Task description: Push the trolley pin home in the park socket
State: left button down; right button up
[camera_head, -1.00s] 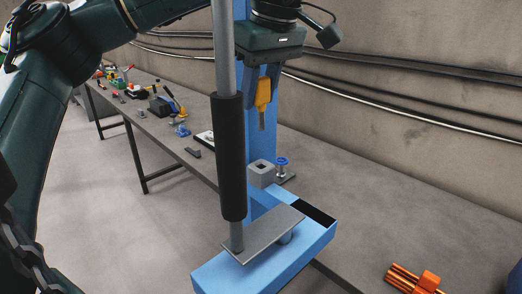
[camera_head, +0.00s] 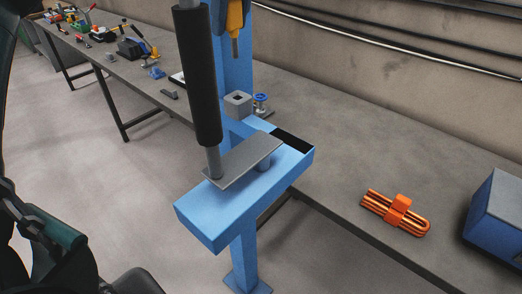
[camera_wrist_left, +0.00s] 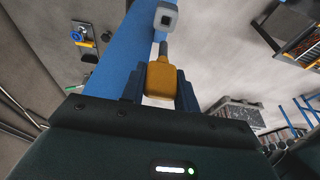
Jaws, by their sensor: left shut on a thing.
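The trolley pin has a yellow handle and a grey shaft. It hangs at the top of the head view (camera_head: 236,22) and is in the middle of the left wrist view (camera_wrist_left: 160,77). My left gripper (camera_wrist_left: 158,88) is shut on the handle. Only its fingertips show at the top edge of the head view (camera_head: 236,8). The park socket (camera_head: 238,106) is a grey block with a square hole on the blue stand. The pin points down above it, with a clear gap. The socket also shows beyond the pin tip in the wrist view (camera_wrist_left: 166,18). My right gripper is out of view.
A grey lever bar with a black grip (camera_head: 198,75) rises in front of the blue stand (camera_head: 205,215), left of the pin. A blue-topped valve (camera_head: 260,101) stands just right of the socket. Orange tubes (camera_head: 396,212) and a blue box (camera_head: 495,215) are on the bench.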

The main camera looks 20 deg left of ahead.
aim_at(235, 18)
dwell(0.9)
pick_arm(q)
jog(key=s+d+n, duration=0.1)
jog(key=s+d, duration=0.1)
jog(key=shift+s+d, duration=0.1)
jog(key=shift+s, duration=0.3)
jog(key=s+d+n+g, duration=0.1)
jog(key=s+d+n, duration=0.4)
jog(key=s, duration=0.3)
jog(key=shift+s+d+g, duration=0.25)
jog(key=shift+d+g, duration=0.05)
jog(key=shift+d, duration=0.5)
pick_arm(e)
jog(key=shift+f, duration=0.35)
pick_arm(q)
jog(key=shift+f, duration=0.1)
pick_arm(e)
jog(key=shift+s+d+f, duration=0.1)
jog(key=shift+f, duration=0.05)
